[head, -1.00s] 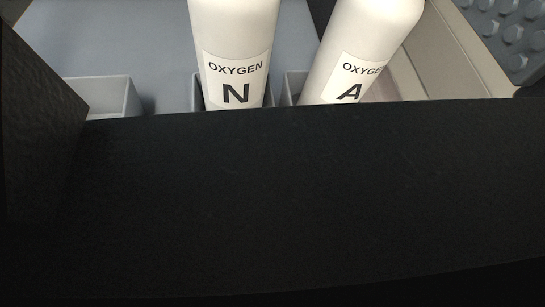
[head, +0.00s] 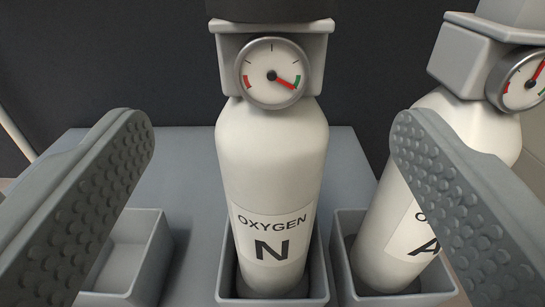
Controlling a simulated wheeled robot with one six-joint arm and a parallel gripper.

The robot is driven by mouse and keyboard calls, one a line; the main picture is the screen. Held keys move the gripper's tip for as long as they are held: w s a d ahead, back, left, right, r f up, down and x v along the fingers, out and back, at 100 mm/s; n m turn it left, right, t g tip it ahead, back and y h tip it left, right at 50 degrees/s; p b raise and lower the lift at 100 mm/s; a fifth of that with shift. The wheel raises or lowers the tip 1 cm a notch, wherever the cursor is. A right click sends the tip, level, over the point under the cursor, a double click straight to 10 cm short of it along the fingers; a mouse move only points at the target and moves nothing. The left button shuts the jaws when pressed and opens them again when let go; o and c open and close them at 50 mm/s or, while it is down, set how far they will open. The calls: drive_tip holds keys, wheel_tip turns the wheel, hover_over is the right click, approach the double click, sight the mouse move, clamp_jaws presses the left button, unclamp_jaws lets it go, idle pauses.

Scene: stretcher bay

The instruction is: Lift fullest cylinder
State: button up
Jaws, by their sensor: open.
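White oxygen cylinder N (head: 270,155) stands upright in a grey holder between my fingers. Its gauge (head: 272,74) has a red needle pointing right and slightly down, at the green mark; a red mark is at the left. White oxygen cylinder A (head: 385,235) leans to the right in the holder beside it. Its gauge (head: 520,80) is cut by the right edge; its needle points up and right, and its full scale is hidden. My gripper (head: 270,125) is open, with one studded finger on each side of cylinder N and visible gaps between.
An empty grey holder (head: 150,262) is at the left, partly behind my left finger. The holders stand on a grey-blue surface (head: 185,165) with a dark wall (head: 120,60) behind. My right finger covers part of cylinder A.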

sight(272, 67)
drive_tip(key=w, duration=0.7)
drive_tip(key=w+a, duration=0.1)
drive_tip(key=w, duration=0.2)
drive_tip(key=shift+w, duration=0.35)
clamp_jaws()
idle(0.3)
drive_tip(key=shift+d+r, duration=0.1)
drive_tip(key=shift+r, duration=5.25)
